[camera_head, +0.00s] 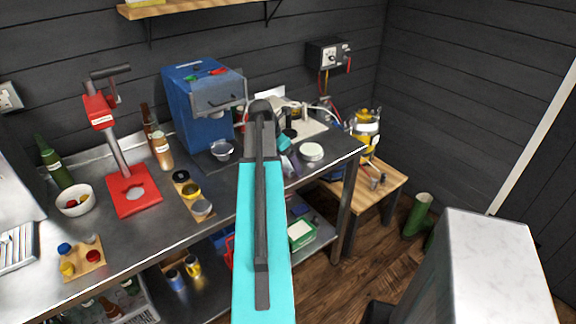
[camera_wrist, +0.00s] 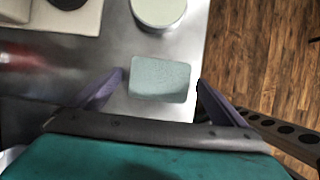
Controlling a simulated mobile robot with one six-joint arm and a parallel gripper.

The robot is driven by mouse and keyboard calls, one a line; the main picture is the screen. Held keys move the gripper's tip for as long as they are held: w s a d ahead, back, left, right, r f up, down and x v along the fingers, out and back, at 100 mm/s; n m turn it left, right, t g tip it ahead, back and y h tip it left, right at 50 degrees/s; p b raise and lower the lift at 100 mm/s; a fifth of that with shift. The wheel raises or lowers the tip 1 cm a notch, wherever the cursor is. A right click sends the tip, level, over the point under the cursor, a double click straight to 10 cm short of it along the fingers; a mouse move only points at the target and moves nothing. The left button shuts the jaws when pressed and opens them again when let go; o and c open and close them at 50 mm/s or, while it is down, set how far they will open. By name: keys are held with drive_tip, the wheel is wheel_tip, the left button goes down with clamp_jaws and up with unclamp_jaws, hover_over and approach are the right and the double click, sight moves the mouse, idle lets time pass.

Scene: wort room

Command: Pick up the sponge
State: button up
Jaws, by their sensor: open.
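The sponge (camera_wrist: 160,79) is a pale grey-green block lying on the metal bench (camera_wrist: 205,20). In the wrist view it lies between the two purple fingers of my gripper (camera_wrist: 162,80), a little ahead of the palm. The fingers are open, with a small gap to the sponge on the left and a gap on the right. In the head view my gripper (camera_head: 291,162) is over the right end of the bench. The sponge cannot be made out there behind my arm.
A round pale container (camera_wrist: 158,10) stands just beyond the sponge, close to it. A pale board with a dark round part (camera_wrist: 55,18) is at the upper left. The bench edge drops to the wooden floor (camera_wrist: 262,55) on the right. A blue machine (camera_head: 200,105) stands left of my arm.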

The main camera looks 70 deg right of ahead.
sight(287, 163)
drive_tip(key=shift+f, duration=0.2)
drive_tip(key=shift+c, duration=0.4)
drive_tip(key=c, duration=1.1)
drive_tip(key=shift+r, duration=0.15)
drive_tip(key=shift+d+r+b, duration=0.1)
drive_tip(key=shift+r+b, duration=0.6)
drive_tip(key=shift+r, duration=0.9)
drive_tip(key=shift+s+a+r+b, duration=0.25)
drive_tip(key=shift+s+a+b, duration=1.05)
drive_tip(key=shift+a, duration=1)
drive_tip(key=shift+s+a+r+b, duration=0.2)
drive_tip(key=shift+s+a+b, duration=1.05)
drive_tip(key=shift+a, duration=1.05)
drive_tip(key=shift+s+a+r+b, duration=0.25)
drive_tip(key=shift+s+a+b, duration=1.05)
drive_tip(key=shift+a, duration=1)
